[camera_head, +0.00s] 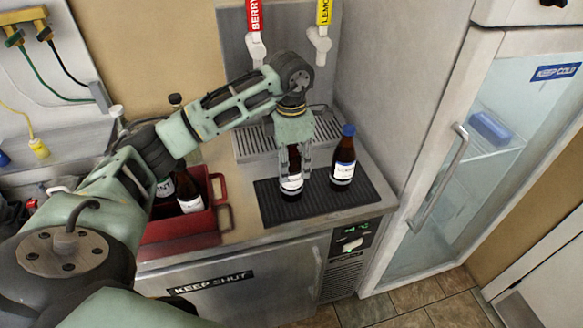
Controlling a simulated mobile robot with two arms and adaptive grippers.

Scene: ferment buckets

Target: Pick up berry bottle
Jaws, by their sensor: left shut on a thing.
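A dark brown bottle with a white label (291,184) stands upright on the black ribbed mat (318,208). My left gripper (293,166) reaches down over it from above and is shut on its upper part. The gripper hides the bottle's neck and cap, and I cannot read its label. A second brown bottle with a blue cap (343,158) stands on the same mat just to the right, apart from the gripper. My right gripper is not in view.
A red crate (181,228) with several bottles stands left of the mat. Behind are a drip tray (327,128), a red BERRY tap (255,18) and a yellow LEMON tap (322,14). A glass-door fridge (470,130) stands at the right.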

